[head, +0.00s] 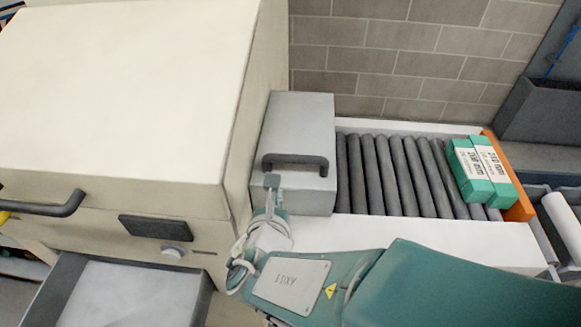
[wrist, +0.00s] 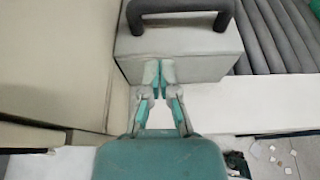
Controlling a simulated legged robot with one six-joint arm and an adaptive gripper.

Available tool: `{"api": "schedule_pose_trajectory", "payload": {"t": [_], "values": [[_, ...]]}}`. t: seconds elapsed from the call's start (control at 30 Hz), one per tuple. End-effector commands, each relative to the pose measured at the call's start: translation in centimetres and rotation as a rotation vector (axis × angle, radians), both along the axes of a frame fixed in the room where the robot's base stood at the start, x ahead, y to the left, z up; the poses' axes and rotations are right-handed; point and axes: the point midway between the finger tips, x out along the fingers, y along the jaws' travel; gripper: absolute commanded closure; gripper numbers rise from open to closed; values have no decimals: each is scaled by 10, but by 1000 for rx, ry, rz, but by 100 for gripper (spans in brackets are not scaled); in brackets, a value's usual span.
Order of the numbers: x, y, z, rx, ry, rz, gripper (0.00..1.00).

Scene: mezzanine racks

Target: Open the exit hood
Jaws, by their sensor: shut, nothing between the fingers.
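The exit hood (head: 298,115) is a light grey box against the side of the large cream machine, over the near end of the rollers. It looks lowered. Its dark bar handle (head: 296,160) is on the front, and the handle also shows at the top of the wrist view (wrist: 180,6). My gripper (head: 272,182) is shut and empty at the hood's front, just below the handle's left end. In the wrist view its fingertips (wrist: 158,72) overlap the hood's front face (wrist: 205,66), below the handle. Whether they touch it I cannot tell.
The cream machine (head: 120,90) fills the left, with its own dark handle (head: 45,207) and an open tray (head: 125,295) below. Two green-and-white boxes (head: 482,172) lie on the rollers (head: 400,170) by an orange end stop (head: 521,205). A brick wall stands behind.

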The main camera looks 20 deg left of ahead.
Motion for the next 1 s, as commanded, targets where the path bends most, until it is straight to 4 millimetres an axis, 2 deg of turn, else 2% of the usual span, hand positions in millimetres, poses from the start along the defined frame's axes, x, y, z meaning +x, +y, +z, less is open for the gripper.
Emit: {"api": "schedule_pose_trajectory", "payload": {"t": [0.3,0.5,0.67,1.0], "values": [[53,10,-20,0,3,-10,100],[78,14,-28,4,3,-8,100],[84,17,-31,5,3,-6,100],[85,18,-30,5,3,-6,100]]}}
